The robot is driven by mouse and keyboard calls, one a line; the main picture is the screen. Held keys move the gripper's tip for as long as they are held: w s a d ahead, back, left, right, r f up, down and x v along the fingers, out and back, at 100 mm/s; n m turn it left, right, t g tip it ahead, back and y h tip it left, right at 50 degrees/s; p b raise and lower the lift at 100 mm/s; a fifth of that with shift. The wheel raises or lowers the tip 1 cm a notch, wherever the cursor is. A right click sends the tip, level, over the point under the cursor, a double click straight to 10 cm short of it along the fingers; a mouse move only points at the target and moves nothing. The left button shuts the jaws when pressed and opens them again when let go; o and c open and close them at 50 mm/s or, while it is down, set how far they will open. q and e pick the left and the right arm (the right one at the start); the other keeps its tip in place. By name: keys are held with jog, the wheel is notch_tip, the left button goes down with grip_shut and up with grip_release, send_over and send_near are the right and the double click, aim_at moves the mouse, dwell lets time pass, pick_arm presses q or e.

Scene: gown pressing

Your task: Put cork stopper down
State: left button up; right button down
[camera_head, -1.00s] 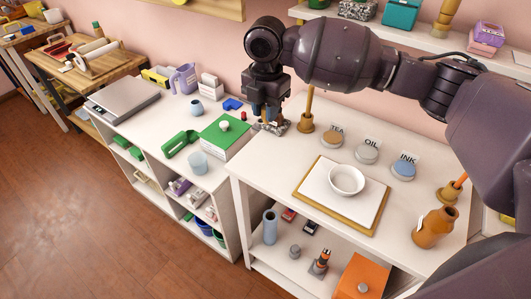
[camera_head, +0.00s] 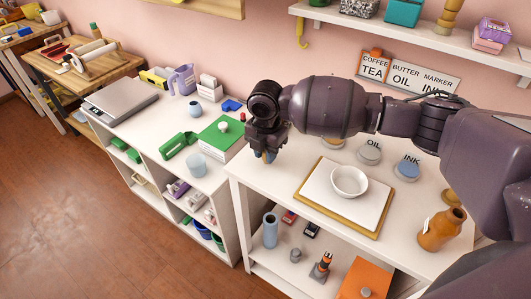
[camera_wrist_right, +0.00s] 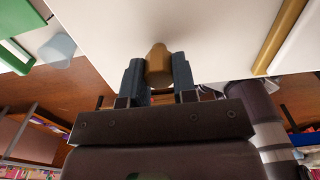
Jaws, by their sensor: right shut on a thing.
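The cork stopper (camera_wrist_right: 158,66) is a tan, rounded plug. In the right wrist view it sits between the two dark fingers of my right gripper (camera_wrist_right: 157,80), which is shut on it. In the head view my right gripper (camera_head: 268,155) points down at the left end of the white table (camera_head: 285,185), near its front left edge. A small tan bit shows between its fingertips. I cannot tell whether the cork touches the tabletop. My left gripper is not in view.
A white bowl (camera_head: 349,180) stands on a wood-edged board right of the gripper. The OIL (camera_head: 368,152) and INK (camera_head: 407,169) lidded pots sit behind it. An orange-brown bottle (camera_head: 440,229) stands at the right. A green-topped box (camera_head: 222,135) is on the lower left shelf unit.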

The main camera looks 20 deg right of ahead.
jog(key=shift+f, duration=0.3)
jog(key=c, duration=0.9)
grip_release()
jog(key=shift+r, duration=0.1)
notch_tip(320, 180, up, 12)
jog(key=p, duration=0.1)
